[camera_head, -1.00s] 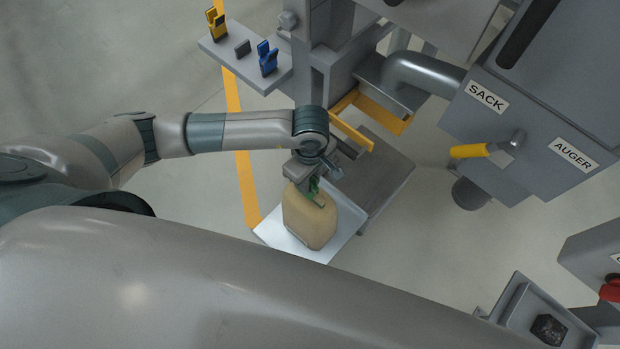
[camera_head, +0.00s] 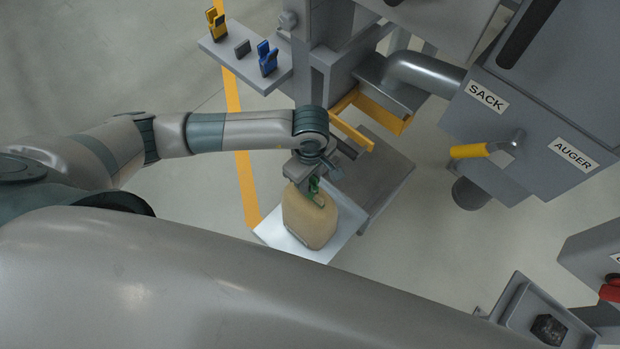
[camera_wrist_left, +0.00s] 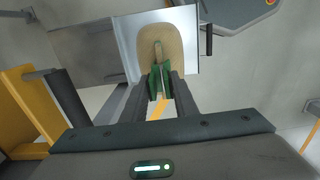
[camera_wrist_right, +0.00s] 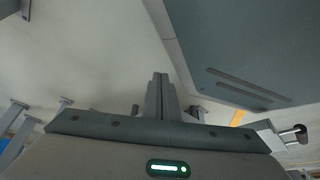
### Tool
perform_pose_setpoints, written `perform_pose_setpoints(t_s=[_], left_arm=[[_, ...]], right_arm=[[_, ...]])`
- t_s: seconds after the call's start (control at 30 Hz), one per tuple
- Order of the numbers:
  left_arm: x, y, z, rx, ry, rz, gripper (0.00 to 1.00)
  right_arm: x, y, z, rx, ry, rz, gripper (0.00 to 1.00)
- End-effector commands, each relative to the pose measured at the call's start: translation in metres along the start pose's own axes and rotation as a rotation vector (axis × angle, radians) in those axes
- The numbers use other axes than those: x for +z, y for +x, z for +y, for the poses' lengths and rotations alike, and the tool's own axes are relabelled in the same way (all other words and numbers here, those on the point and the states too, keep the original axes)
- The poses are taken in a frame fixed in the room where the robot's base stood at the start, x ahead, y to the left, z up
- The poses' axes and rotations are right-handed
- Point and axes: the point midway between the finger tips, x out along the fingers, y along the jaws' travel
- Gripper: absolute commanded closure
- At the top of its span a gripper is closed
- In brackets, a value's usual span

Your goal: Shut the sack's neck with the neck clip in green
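The tan sack (camera_head: 309,226) stands on a pale plate (camera_head: 275,232) in the head view. The green neck clip (camera_head: 314,187) is at the top of the sack. In the left wrist view, the green clip (camera_wrist_left: 154,84) has its two jaws on either side of the sack's narrow neck (camera_wrist_left: 158,54). My left gripper (camera_head: 308,184) is above the sack, its fingers (camera_wrist_left: 160,82) closed on the two sides of the clip. Whether the clip grips the neck tightly cannot be told. My right gripper (camera_wrist_right: 161,78) has its fingers together with nothing seen between them.
A shelf (camera_head: 283,84) at upper left carries a yellow clip (camera_head: 216,24) and a blue clip (camera_head: 267,58). A yellow bracket (camera_head: 384,113) and a pipe stand behind the sack. A yellow-handled lever (camera_head: 470,151) juts from the grey machine at right.

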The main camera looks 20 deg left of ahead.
Motion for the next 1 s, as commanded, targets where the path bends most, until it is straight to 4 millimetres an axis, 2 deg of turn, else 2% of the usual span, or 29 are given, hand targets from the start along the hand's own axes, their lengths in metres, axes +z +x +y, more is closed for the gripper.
perform_pose_setpoints(t_s=[0.03, 0.07, 0.13, 0.17, 0.47, 0.67, 0.87, 1.0], left_arm=[[0.000, 0.000, 0.000, 0.000, 0.000, 0.000, 0.76], [0.000, 0.000, 0.000, 0.000, 0.000, 0.000, 0.71], [0.000, 0.000, 0.000, 0.000, 0.000, 0.000, 0.55], [0.000, 0.000, 0.000, 0.000, 0.000, 0.000, 0.52], [0.000, 0.000, 0.000, 0.000, 0.000, 0.000, 0.52], [0.000, -0.009, 0.001, 0.003, 0.001, 0.000, 0.52], [0.000, -0.033, 0.001, 0.005, 0.002, 0.000, 0.52], [0.000, -0.058, 0.002, 0.007, 0.003, 0.000, 0.52]], right_arm=[[0.000, 0.000, 0.000, 0.000, 0.000, 0.000, 1.00], [0.000, 0.000, 0.000, 0.000, 0.000, 0.000, 1.00], [0.000, 0.000, 0.000, 0.000, 0.000, 0.000, 1.00], [0.000, 0.000, 0.000, 0.000, 0.000, 0.000, 1.00], [0.000, 0.000, 0.000, 0.000, 0.000, 0.000, 1.00], [-0.002, 0.002, 0.000, 0.000, 0.000, 0.005, 1.00], [-0.017, 0.005, -0.001, -0.001, 0.000, 0.042, 1.00], [-0.030, 0.008, -0.002, -0.003, -0.001, 0.072, 1.00]])
